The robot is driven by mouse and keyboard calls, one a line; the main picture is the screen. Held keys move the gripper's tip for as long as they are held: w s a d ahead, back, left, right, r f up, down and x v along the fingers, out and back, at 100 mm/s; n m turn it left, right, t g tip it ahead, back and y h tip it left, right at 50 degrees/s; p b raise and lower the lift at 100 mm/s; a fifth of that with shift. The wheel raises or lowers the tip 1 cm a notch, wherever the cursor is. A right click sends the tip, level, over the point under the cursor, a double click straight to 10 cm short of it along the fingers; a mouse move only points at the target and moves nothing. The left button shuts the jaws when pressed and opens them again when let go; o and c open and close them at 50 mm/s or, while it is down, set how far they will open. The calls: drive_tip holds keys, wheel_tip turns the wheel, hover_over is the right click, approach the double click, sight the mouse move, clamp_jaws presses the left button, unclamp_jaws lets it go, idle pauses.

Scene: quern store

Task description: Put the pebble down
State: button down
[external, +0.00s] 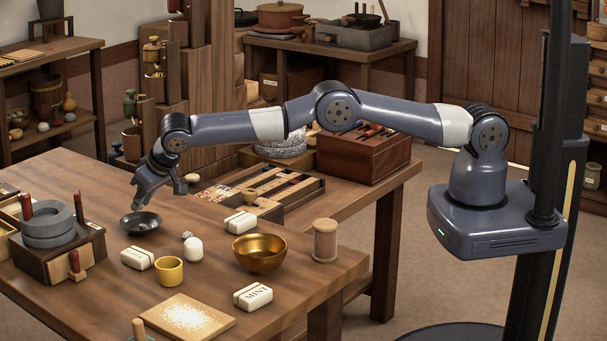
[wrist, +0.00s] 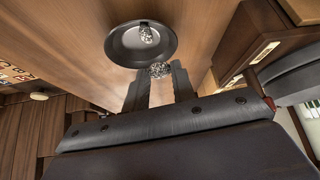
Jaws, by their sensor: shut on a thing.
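My gripper (external: 151,197) is over the far left part of the wooden table, a little above and beside a dark shallow bowl (external: 140,223). In the wrist view my gripper (wrist: 158,76) is shut on a small speckled grey pebble (wrist: 160,70) at its fingertips. The pebble appears near the rim of the dark bowl (wrist: 122,46). A speckled light patch (wrist: 146,34) shows inside the bowl; I cannot tell if it is another pebble or a reflection. The held pebble cannot be made out in the external view.
A small grey speckled thing (external: 187,235) lies by a white egg-shaped object (external: 194,250). A labelled white block (external: 137,258), yellow cup (external: 169,271) and brass bowl (external: 259,253) stand nearby. A grey stone quern (external: 48,229) is left; a compartment tray (external: 262,190) is behind.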

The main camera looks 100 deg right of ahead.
wheel_tip(320, 180, down, 4)
drive_tip(key=shift+r, duration=0.2)
drive_tip(key=shift+f, duration=0.25)
drive_tip(key=c, duration=1.2)
unclamp_jaws()
drive_tip(key=shift+o, duration=0.2)
drive_tip(key=shift+r, duration=0.1)
drive_tip(key=shift+r+p, duration=0.3)
drive_tip(key=shift+r, duration=0.1)
drive_tip(key=b+v, duration=0.2)
drive_tip(key=v, duration=0.9)
drive_tip(key=shift+s+r, duration=0.25)
drive_tip(key=shift+a, duration=0.15)
